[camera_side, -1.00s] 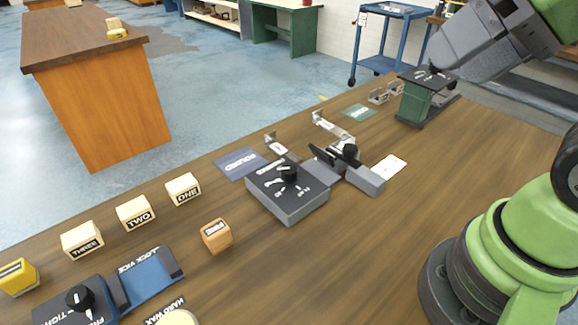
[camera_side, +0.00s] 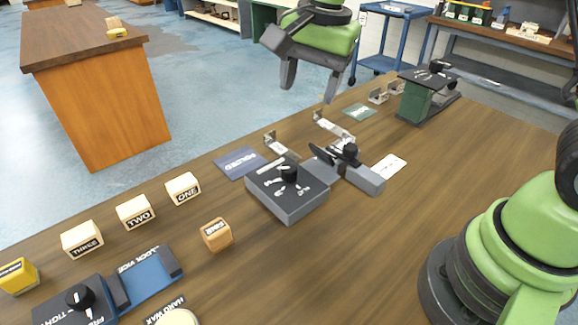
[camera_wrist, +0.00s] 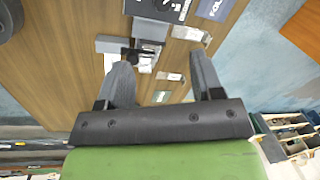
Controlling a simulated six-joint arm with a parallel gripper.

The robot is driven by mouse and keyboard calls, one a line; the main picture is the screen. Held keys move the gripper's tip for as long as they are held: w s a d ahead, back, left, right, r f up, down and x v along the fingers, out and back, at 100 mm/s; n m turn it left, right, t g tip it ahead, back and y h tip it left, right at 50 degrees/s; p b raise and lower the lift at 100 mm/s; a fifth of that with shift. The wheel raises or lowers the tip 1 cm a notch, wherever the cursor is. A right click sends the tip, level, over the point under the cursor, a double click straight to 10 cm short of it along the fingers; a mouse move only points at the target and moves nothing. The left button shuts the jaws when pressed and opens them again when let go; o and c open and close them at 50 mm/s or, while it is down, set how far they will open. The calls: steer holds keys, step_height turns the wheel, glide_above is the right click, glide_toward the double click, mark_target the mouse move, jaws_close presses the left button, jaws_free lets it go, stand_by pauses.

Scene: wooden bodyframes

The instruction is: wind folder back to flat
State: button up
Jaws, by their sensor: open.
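The folder (camera_side: 346,167) is a grey device with a black knob (camera_side: 349,151) on top and a dark plate standing tilted at its left. It sits mid-table beside a grey control box (camera_side: 287,191) with a black dial. My gripper (camera_side: 310,82) is open and empty, high above the table's far edge, behind and above the folder. In the wrist view my two fingers (camera_wrist: 159,62) are spread, and the folder (camera_wrist: 148,30) shows beyond them, small and partly cut up by glare and overlap. The knob's exact setting is too small to read.
A green stand (camera_side: 428,100) with a dark top is at the back right. Bent metal pieces (camera_side: 333,127) lie behind the folder, a blue mat (camera_side: 240,162) left, a white card (camera_side: 389,166) right. Lettered blocks (camera_side: 135,212) and a blue vice (camera_side: 147,277) are front left.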

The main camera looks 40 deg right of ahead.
mark_target(289, 167)
steer(key=w+f+m, duration=0.1)
steer(key=f, duration=0.5)
steer(key=w+a+f+g, duration=0.1)
steer(key=f, duration=0.5)
steer(key=w+f+m, duration=0.1)
steer(key=f, duration=0.5)
steer(key=shift+w+a+f+m+g+h, duration=0.1)
steer(key=shift+a+m+g+h, duration=0.05)
steer(key=shift+m+g+h, duration=0.2)
steer(key=c, duration=0.9)
